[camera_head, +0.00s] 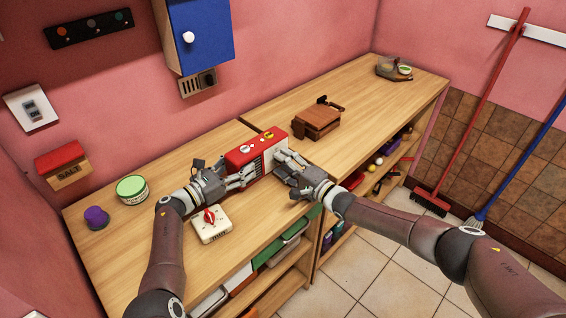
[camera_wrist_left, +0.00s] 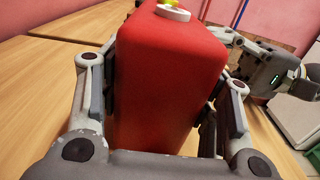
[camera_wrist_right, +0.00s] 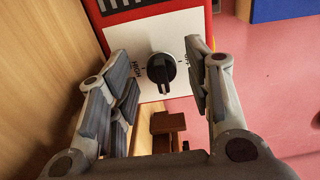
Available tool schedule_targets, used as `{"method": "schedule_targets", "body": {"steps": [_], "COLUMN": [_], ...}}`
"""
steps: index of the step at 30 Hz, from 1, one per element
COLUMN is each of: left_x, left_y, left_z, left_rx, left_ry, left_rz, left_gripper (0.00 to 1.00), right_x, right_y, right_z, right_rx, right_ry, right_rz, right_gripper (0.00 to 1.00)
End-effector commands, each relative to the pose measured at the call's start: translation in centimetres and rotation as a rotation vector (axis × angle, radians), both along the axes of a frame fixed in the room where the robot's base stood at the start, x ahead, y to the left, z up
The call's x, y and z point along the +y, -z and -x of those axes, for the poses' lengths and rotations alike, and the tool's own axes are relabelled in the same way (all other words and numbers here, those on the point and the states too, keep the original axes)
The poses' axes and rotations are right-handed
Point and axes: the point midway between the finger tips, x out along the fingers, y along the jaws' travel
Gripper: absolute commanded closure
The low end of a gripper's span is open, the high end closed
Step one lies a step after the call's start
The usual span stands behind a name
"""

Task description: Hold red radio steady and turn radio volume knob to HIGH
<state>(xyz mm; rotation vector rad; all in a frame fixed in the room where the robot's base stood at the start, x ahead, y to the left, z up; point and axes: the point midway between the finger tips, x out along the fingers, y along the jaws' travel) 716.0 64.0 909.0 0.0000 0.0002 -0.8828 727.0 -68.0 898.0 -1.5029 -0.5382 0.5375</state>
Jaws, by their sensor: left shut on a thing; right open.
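The red radio (camera_head: 240,156) stands on the wooden counter. My left gripper (camera_head: 244,178) is shut on its near left end; the left wrist view shows the red body (camera_wrist_left: 165,75) between the fingers. In the right wrist view, the black volume knob (camera_wrist_right: 161,69) sits on a white panel (camera_wrist_right: 155,40) between the open right fingers (camera_wrist_right: 163,82), with no clear contact. The word HIGH is printed left of the knob. The knob's ridge points toward the bottom of that view.
A white timer with a red dial (camera_head: 211,223) is close beside my left gripper. A brown box (camera_head: 317,121) stands beyond my right gripper. A green-and-white tin (camera_head: 132,189) and a purple-topped jar (camera_head: 96,217) are at left. Bare counter lies behind the radio.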

Motion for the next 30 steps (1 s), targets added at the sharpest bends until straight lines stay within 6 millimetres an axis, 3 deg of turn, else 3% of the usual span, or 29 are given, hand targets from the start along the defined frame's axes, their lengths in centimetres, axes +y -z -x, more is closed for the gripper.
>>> {"method": "schedule_targets", "body": {"steps": [14,24,30], "left_x": [0.03,0.02,0.02], "left_y": [0.03,0.03,0.03], "left_z": [0.0,-0.01,-0.01], "left_rx": [0.0,0.0,0.0], "left_ry": [-0.001,-0.001,-0.001], "left_rz": [0.0,0.0,0.0], "left_gripper": [0.91,0.91,0.91], "right_x": [0.56,0.54,0.54], "right_y": [0.0,0.02,0.01], "right_z": [-0.63,-0.61,-0.61], "right_rx": [0.001,0.001,0.008], "right_ry": [0.0,0.0,0.0], "right_rz": [0.001,0.001,-0.009], "right_gripper": [0.54,0.97,0.97]}}
